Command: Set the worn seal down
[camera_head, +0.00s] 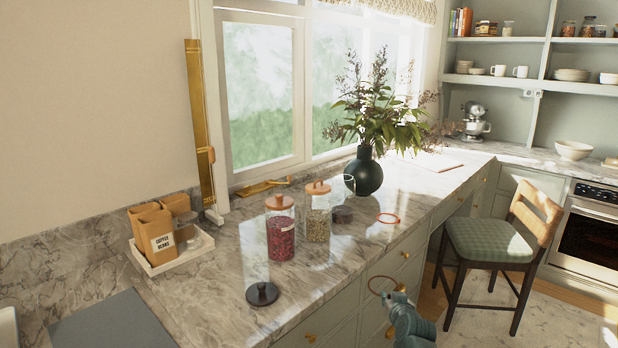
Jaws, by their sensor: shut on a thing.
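My gripper (400,291) is at the lower middle, at the top of my teal arm, in front of the counter's drawers. It is shut on a thin brownish ring, which I take for the worn seal (370,280). The ring is held in the air, its loop reaching left of the jaws; the fingertips are too small to see clearly. A second, orange-red ring (379,220) lies flat on the marble counter (340,262), farther back near the edge.
A black lid-like disc (262,293) lies in front. A dark vase (364,174), coffee tray (170,262) and chair (490,241) stand around. The front counter has bare room.

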